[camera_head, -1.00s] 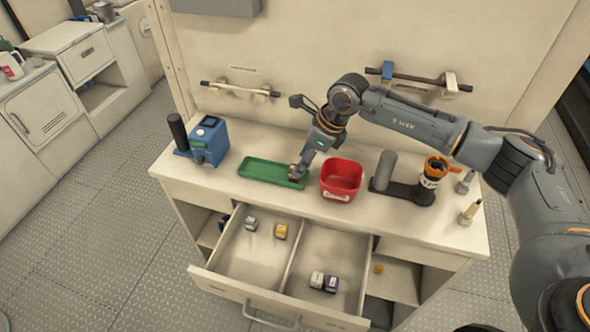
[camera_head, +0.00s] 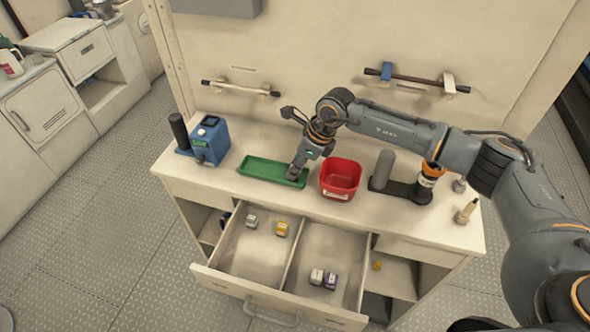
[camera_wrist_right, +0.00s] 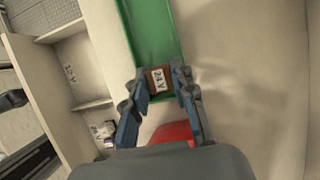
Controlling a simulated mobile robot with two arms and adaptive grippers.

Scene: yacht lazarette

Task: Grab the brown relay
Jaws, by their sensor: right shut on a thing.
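The brown relay (camera_wrist_right: 158,79) shows in the right wrist view, with a white top label reading 24V. My right gripper (camera_wrist_right: 160,82) is shut on it, one finger on each side. The relay is over the near end of the green tray (camera_wrist_right: 150,30); I cannot tell whether it still touches the tray floor. In the head view my right gripper (camera_head: 294,174) is at the right end of the green tray (camera_head: 262,168), and the relay is hidden there by the fingers. My left gripper is not in view.
A red bin (camera_head: 340,180) stands just right of the tray. A blue device (camera_head: 209,140) is at the left, and a dark stand with a grey cylinder (camera_head: 384,170) at the right. The open drawer (camera_head: 262,262) below holds several small relays in two compartments.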

